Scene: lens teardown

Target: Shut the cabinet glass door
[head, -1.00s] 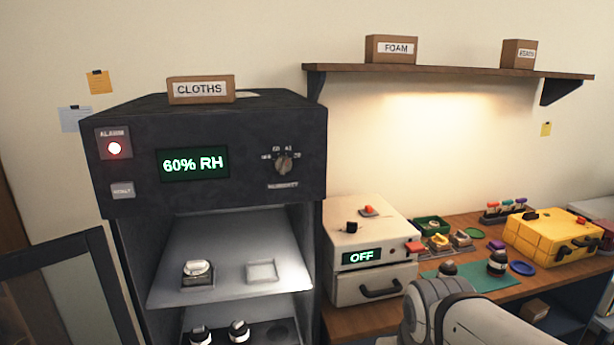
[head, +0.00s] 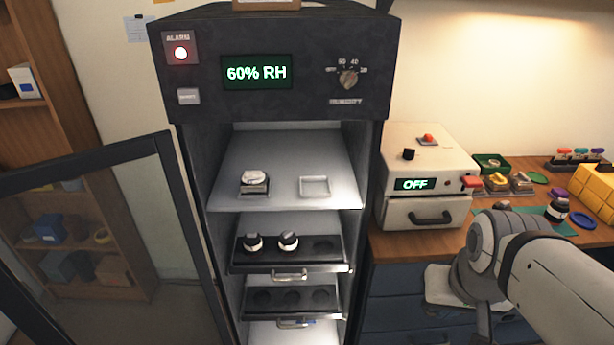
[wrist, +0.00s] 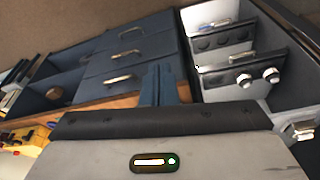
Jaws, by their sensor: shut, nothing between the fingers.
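The cabinet (head: 270,110) stands upright in the middle of the head view, with its lit inside exposed. Its dark-framed glass door (head: 85,160) stands wide open on the left side, cut by the picture's left edge. My arm shows at the lower right of the head view, away from the door; my gripper's fingers cannot be made out there. In the wrist view my gripper (wrist: 159,72) shows two dark fingers together, shut and empty. The cabinet's open interior (wrist: 230,88) is at right in that view; I cannot see the door there.
Lens parts stand on the upper shelf (head: 225,195) and in a pull-out tray (head: 330,268). Right of the cabinet is a workbench (head: 400,246) with a white box (head: 425,160) reading OFF. A wooden bookshelf (head: 28,103) stands behind the door at left.

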